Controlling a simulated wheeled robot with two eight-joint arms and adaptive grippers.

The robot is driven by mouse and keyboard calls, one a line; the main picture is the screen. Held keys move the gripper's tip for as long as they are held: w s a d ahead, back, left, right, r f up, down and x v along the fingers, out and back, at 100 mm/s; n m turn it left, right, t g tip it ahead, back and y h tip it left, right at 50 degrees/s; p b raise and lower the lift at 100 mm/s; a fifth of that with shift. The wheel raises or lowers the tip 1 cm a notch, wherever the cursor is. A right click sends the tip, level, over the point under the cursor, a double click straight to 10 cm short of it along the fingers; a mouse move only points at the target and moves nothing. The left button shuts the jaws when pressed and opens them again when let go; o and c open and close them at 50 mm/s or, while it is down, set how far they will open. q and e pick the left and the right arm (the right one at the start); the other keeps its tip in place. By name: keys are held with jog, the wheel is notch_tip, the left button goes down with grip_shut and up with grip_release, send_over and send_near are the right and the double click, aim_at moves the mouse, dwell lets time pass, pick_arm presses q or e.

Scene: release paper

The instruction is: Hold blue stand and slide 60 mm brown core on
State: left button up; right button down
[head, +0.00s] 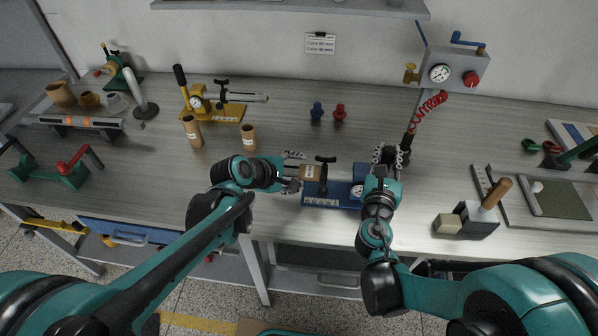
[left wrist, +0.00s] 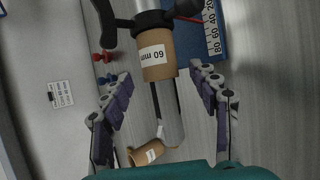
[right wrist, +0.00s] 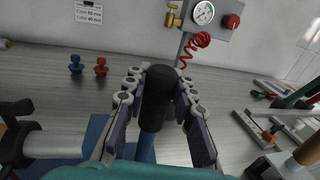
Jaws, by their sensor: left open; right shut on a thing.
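The blue stand (head: 340,188) lies near the front of the bench, with a black clamp and a gauge. The brown core (head: 309,173), labelled 60 mm, is at the stand's left end. My left gripper (head: 290,172) is open just left of the core. In its wrist view, the open fingers (left wrist: 160,75) are spread either side of the core's near end, apart from it. My right gripper (right wrist: 158,85) is shut on the stand's black-topped handle (right wrist: 150,115).
Two more brown cores stand on the bench, one at left (head: 192,132) and one nearer (head: 249,137). A yellow stand (head: 215,110) is behind them. Blue and red pegs (head: 339,112) stand at the back. A gauge box (head: 455,72) hangs right. Bench front-centre is crowded by my arms.

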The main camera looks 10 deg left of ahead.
jog(key=c, duration=1.2)
grip_release()
jog(key=shift+o, duration=0.2)
jog(key=s+a, duration=0.2)
jog(key=s, duration=1)
jog(key=s+d+f+m+g+h, duration=0.15)
jog(key=d+f+m+g, duration=0.6)
jog(key=m, duration=1.05)
pick_arm(q)
jog(key=s+a+m+y, duration=0.2)
jog(key=s+a+m, duration=0.3)
jog(key=s+m, duration=0.3)
jog(key=s+a+m+g+y, duration=0.1)
jog(key=s+a+m+y, duration=0.2)
jog(key=s+a+m, duration=0.2)
jog(key=s+m, duration=0.3)
jog(key=s, duration=0.2)
jog(key=shift+r+y, duration=0.2)
jog(key=shift+y, duration=0.1)
pick_arm(e)
jog(key=s+a+m+g+y, duration=0.3)
jog(key=s+m+y, duration=0.2)
jog(key=m, duration=1)
jog(key=shift+s+r+m, duration=0.3)
jog(key=shift+s+m, duration=0.1)
jog(key=shift+s, duration=0.7)
